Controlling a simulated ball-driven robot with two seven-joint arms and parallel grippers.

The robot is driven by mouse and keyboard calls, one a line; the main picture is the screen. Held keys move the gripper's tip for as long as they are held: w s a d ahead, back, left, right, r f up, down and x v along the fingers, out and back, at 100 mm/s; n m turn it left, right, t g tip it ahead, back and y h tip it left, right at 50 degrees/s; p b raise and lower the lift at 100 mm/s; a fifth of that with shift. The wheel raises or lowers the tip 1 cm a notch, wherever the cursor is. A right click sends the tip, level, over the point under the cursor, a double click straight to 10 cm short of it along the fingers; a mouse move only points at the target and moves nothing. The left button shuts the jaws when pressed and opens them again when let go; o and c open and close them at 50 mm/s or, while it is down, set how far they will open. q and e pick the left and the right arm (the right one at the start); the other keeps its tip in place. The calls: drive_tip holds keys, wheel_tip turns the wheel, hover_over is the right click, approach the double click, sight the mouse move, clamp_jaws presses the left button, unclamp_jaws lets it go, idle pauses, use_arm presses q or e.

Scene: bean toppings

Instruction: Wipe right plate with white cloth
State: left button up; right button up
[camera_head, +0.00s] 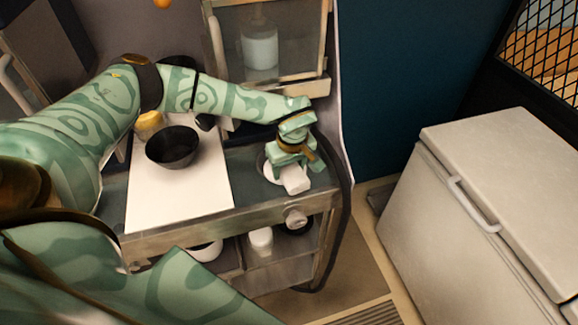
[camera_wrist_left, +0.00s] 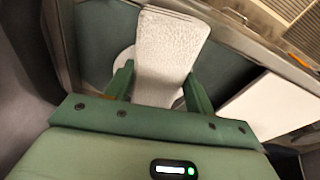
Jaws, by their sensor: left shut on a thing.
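My left gripper (camera_head: 290,162) is at the right end of the counter, shut on the white cloth (camera_head: 296,180). In the left wrist view, the cloth (camera_wrist_left: 170,50) is a pale, textured folded piece between the two green fingers. The right plate (camera_head: 266,170) is white and round. It lies on the counter under the gripper and cloth, which hide most of it. Its edge (camera_wrist_left: 123,60) also shows beside the cloth in the left wrist view. I cannot tell whether the cloth touches the plate. My right gripper is out of view.
A black bowl (camera_head: 173,147) stands on a white board (camera_head: 180,200) to the left. A glass-fronted cabinet (camera_head: 270,40) is behind the counter. Below are shelves with a white jar (camera_head: 261,239). A white chest (camera_head: 490,200) stands at the right, across a floor gap.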

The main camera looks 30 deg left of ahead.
use_arm(q)
drive_tip(key=shift+f, duration=0.4)
idle(0.4)
drive_tip(key=shift+w+a+b, duration=0.35)
drive_tip(key=shift+w+a, duration=0.35)
drive_tip(key=shift+a, duration=0.2)
drive_tip(key=shift+w+a+r, duration=0.25)
drive_tip(key=shift+w+r, duration=0.05)
drive_tip(key=shift+w, duration=0.05)
drive_tip(key=shift+r, duration=0.1)
drive_tip(key=shift+a, duration=0.1)
drive_tip(key=shift+f, duration=0.2)
